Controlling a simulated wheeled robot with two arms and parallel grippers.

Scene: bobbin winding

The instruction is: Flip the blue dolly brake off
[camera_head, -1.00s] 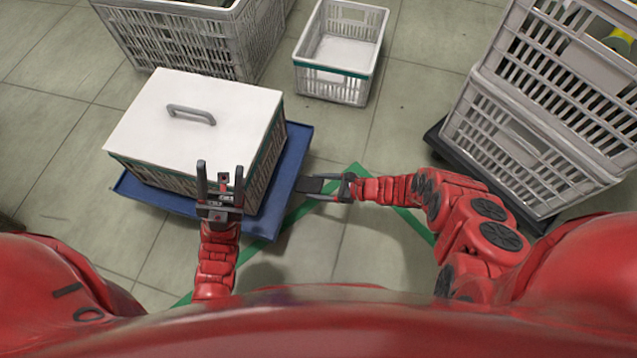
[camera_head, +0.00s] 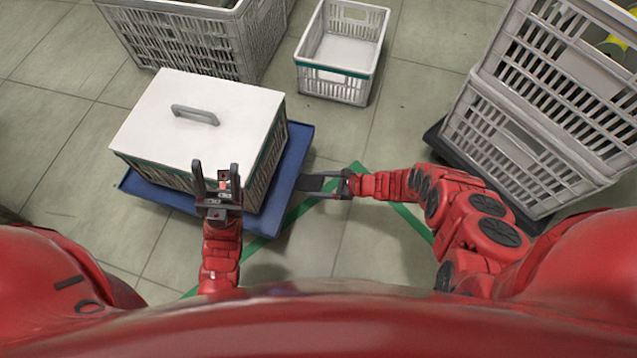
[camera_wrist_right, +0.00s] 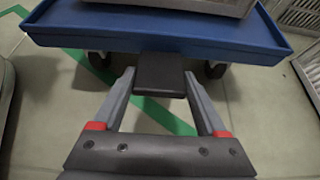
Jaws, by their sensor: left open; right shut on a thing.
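The blue dolly (camera_head: 291,170) stands on the floor left of centre and carries a crate with a white lid (camera_head: 180,130). Its black brake pedal (camera_head: 313,183) sticks out from the right edge. In the right wrist view the flat pedal (camera_wrist_right: 161,75) lies between my right gripper's fingertips (camera_wrist_right: 160,80), below the blue deck (camera_wrist_right: 150,38). My right gripper (camera_head: 322,183) is shut on the pedal, one finger on each side. My left gripper (camera_head: 214,168) is open and empty, its fingers pointing up in front of the lidded crate's near side in the head view.
A large grey crate (camera_head: 190,45) stands at the back left and a small open crate (camera_head: 338,85) at the back centre. Stacked crates (camera_head: 530,140) stand on a black dolly at the right. Green tape (camera_head: 350,172) marks the floor, which is clear in the middle.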

